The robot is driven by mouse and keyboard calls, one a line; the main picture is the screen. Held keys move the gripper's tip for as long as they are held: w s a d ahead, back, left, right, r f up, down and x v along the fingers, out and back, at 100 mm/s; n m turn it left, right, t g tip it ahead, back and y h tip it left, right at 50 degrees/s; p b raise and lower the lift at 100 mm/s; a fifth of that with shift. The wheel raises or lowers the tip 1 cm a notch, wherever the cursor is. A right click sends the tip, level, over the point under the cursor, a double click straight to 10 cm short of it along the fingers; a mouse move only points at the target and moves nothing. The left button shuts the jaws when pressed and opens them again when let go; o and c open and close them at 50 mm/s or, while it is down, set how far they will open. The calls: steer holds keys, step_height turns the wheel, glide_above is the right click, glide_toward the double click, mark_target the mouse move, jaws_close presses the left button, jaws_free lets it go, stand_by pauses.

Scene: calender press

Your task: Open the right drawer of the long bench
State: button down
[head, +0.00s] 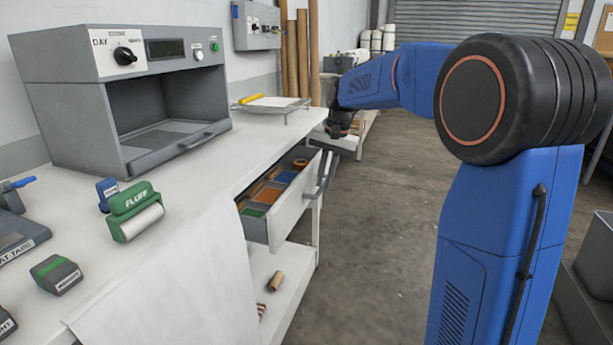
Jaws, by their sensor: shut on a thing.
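The long white bench (215,165) runs along the left side in the head view. Its right drawer (290,212) stands pulled out from the front, toward the aisle. Orange, blue and green contents in compartments show inside it. A grey bar handle (322,178) is on the drawer's front face. My gripper (338,131) is at the far end of my blue arm, at the upper far end of this handle. It is small and dark here, and its fingers are shut on the handle; the exact contact is hard to see.
A grey cabinet with a dial (65,85), a green FLUFF roller (133,212) and a tray (270,106) stand on the bench. A white sheet (190,285) hangs over the front edge. Cardboard tubes (276,281) lie on the lower shelf. The concrete floor (375,230) beside the drawer is clear.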

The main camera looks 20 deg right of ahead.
steer(key=s+d, duration=1.2)
steer(key=d, duration=0.4)
steer(key=shift+d, duration=0.15)
steer(key=shift+w, duration=0.1)
steer(key=c, duration=1.8)
jaws_free()
steer(key=shift+r, duration=0.1)
steer(key=d+r, duration=0.1)
steer(key=r, duration=0.4)
steer(key=s+r, duration=0.1)
steer(key=r, duration=0.5)
steer(key=s+d+r, duration=0.1)
steer(key=r, duration=0.5)
steer(key=shift+d, duration=0.3)
